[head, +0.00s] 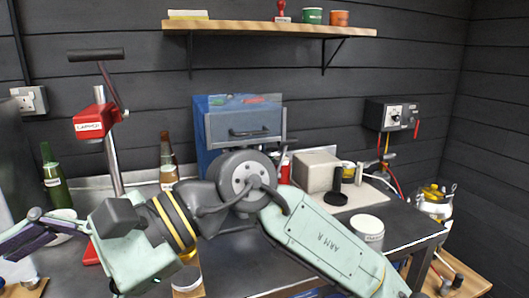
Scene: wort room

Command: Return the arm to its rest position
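My arm reaches in from the lower right, its pale green link (325,245) marked "ARM A". It bends at a dark grey round joint (247,180) in the middle of the head view. From there it runs left past a black and yellow banded section to a pale green wrist (135,262).
A red bottle capper (92,122), a green bottle (54,178) and a brown bottle (167,162) stand close to the arm. Behind it are a blue cabinet (215,115) and a grey box (316,170). A white tub (368,232) stands right of the arm. A wooden shelf (240,27) hangs above.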

